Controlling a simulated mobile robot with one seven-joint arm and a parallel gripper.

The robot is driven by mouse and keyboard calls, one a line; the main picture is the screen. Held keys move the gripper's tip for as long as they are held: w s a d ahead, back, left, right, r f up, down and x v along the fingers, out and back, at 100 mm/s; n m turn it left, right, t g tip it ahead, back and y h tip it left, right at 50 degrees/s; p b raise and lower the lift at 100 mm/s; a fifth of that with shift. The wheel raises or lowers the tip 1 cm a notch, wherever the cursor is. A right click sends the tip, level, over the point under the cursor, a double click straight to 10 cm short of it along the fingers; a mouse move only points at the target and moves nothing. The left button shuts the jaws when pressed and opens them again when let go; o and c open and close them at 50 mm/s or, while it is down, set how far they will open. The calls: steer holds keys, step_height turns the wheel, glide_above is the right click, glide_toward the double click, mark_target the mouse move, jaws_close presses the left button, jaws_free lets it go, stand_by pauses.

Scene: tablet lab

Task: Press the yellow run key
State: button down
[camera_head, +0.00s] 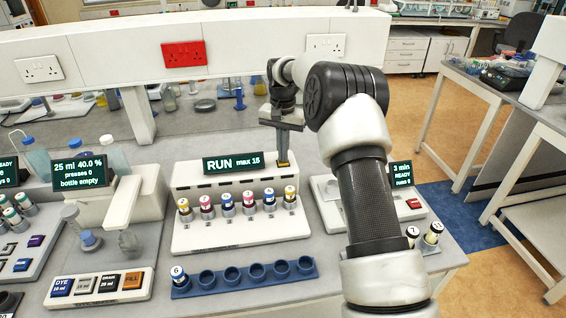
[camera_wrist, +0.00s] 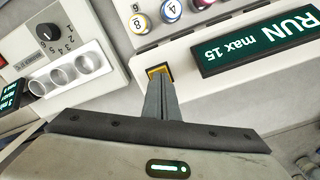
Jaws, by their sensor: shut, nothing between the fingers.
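The yellow run key (camera_wrist: 155,70) shows in the wrist view in a dark frame on the white machine's top, near the end of the RUN display. My gripper (camera_wrist: 160,84) is shut and empty. Its narrow fingertips lie right at the key and cover part of it; I cannot tell whether they touch or press it. In the head view my gripper (camera_head: 283,164) points down at the right end of the white machine (camera_head: 205,240), just right of the display (camera_head: 233,163) reading "RUN max 15". The key is mostly hidden there.
Several coloured-cap vials (camera_head: 248,202) stand in the machine's front. A blue rack (camera_head: 225,288) with one vial sits before it. To the right is a device with a red key (camera_head: 413,203). A dispenser (camera_head: 135,195) stands left. The white socket shelf (camera_head: 110,50) runs behind.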

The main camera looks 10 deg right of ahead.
steer(key=shift+r+p, duration=1.55)
steer(key=shift+r, duration=0.4)
step_height(320, 180, up, 8)
steer(key=p, duration=0.1)
steer(key=shift+p, duration=0.4)
